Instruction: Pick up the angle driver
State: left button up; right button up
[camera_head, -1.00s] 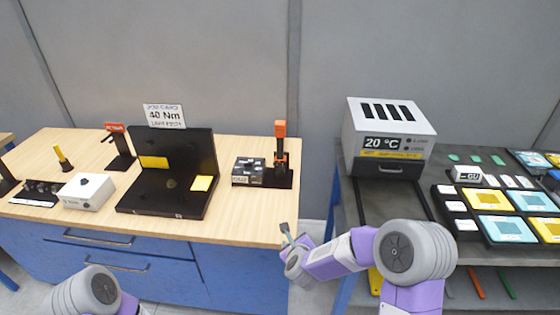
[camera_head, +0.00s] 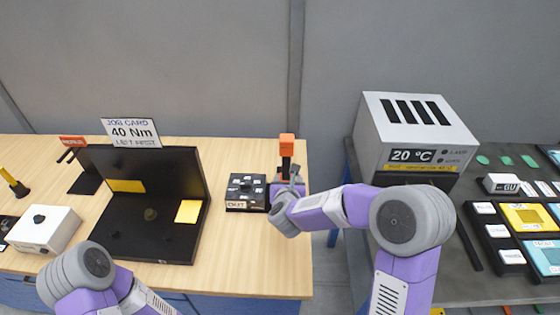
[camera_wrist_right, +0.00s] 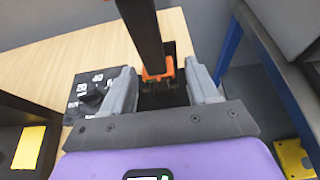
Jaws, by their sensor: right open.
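The angle driver (camera_head: 286,147), orange on top with a dark body, stands upright at the right end of the wooden table. In the right wrist view its dark shaft (camera_wrist_right: 142,32) and an orange part rise ahead of and between my fingers. My right gripper (camera_head: 294,183) is at the driver's lower part in the head view, partly covering it. In the right wrist view my right gripper (camera_wrist_right: 162,85) is open, one finger on each side; contact cannot be told. My left gripper is out of view; only left arm links show.
A black box with a dial (camera_head: 246,190) sits just left of the driver. A black fixture with yellow pads (camera_head: 160,238) and a job card (camera_head: 131,132) stand further left. A grey 20 °C unit (camera_head: 405,140) is on the right bench, across a gap.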

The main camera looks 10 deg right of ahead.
aim_at(286, 170)
jog(key=shift+w+d, duration=0.15)
jog(key=shift+w, duration=0.25)
jog(key=x, duration=0.6)
jog(key=shift+w+a+f+p, duration=0.1)
jog(key=shift+w+a+p, duration=0.2)
jog(key=shift+p, duration=0.1)
grip_shut()
